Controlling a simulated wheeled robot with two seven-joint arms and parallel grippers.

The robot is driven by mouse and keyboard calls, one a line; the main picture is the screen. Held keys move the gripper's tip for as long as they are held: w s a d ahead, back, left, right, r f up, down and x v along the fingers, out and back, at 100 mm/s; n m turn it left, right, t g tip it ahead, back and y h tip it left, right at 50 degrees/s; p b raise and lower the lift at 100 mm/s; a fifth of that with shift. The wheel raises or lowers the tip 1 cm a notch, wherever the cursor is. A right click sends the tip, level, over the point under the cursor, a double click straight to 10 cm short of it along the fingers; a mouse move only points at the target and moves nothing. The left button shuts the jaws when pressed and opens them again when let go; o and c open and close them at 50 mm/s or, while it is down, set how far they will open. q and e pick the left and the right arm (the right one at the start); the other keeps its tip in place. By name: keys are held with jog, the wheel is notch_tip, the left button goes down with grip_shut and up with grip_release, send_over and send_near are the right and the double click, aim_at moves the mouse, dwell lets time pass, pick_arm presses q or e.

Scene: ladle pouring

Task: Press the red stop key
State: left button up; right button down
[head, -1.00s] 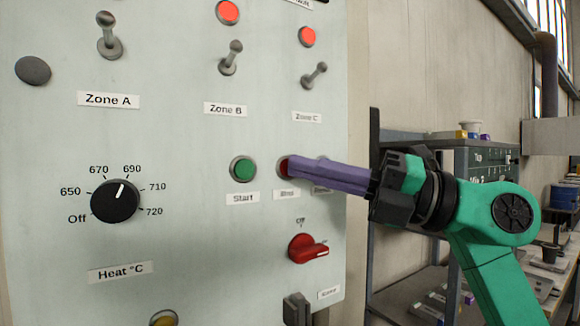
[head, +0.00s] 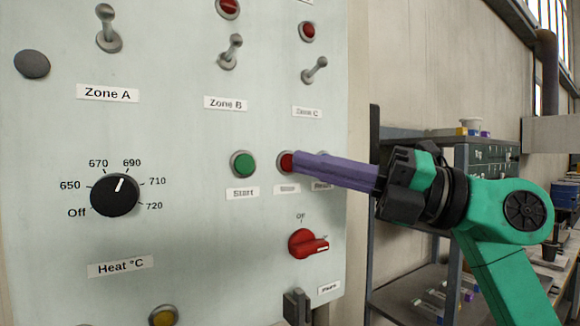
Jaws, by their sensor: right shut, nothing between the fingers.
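The red stop key (head: 286,162) sits on the pale control panel, right of the green start key (head: 243,164), above a small label. My right gripper (head: 302,164) comes in from the right with its purple fingers closed together and empty. Its tips are in front of the stop key's right edge and cover part of it. I cannot tell whether they touch it. My left gripper is not in view.
The panel also carries a black heat dial (head: 115,195), a red rotary switch (head: 308,244), and toggle switches, such as Zone C's (head: 315,69). The upper red lamps (head: 307,31) look dark. A metal shelf (head: 425,285) stands behind my right arm.

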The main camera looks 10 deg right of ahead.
jog(key=shift+s, duration=0.1)
jog(key=s, duration=0.1)
jog(key=s+d+b, duration=0.1)
jog(key=s, duration=0.1)
jog(key=s+d, duration=0.1)
jog(key=shift+s+b, duration=0.35)
jog(key=shift+b, duration=0.05)
dwell(0.7)
